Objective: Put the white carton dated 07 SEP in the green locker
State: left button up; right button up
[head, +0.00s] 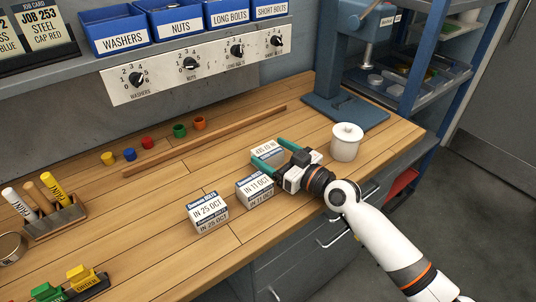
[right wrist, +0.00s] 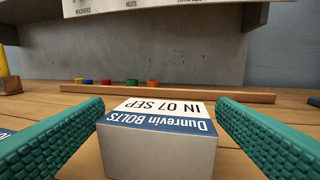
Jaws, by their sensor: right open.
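The white carton dated 07 SEP (head: 265,150) stands on the wooden bench, nearest the back of three similar cartons. In the right wrist view the carton (right wrist: 158,135) shows its blue band and upside-down "IN 07 SEP" label. My right gripper (head: 268,153) is open, its green fingers on either side of this carton. In the right wrist view a gap shows between each finger and the carton. The carton dated 11 OCT (head: 254,190) and the carton dated 25 OCT (head: 207,213) stand to the left. No green locker shows. My left gripper is out of view.
A blue press (head: 345,108) stands at the back right.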

aim_at(262, 146)
jog(key=shift+x, duration=2)
